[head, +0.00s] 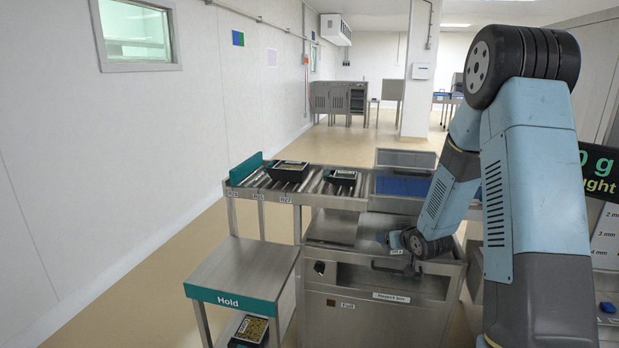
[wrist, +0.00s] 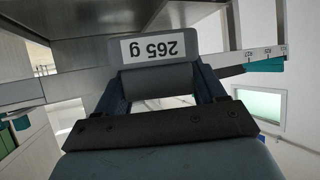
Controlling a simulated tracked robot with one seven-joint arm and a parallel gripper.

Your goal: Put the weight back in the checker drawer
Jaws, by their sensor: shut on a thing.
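The weight (wrist: 158,84) is a dark grey block with a white label reading 265 g, upside down in the wrist view. My gripper (wrist: 160,75) is shut on it, with one dark finger at each side. In the head view my gripper (head: 388,263) is low over the steel cabinet's right part, below the roller conveyor. Only a small light label shows there, and the arm hides most of the weight. I cannot pick out the checker drawer for certain in either view.
Black trays (head: 290,171) sit on the rollers. A Hold table (head: 240,275) stands at the left, with another tray on its lower shelf. The floor at the left is clear.

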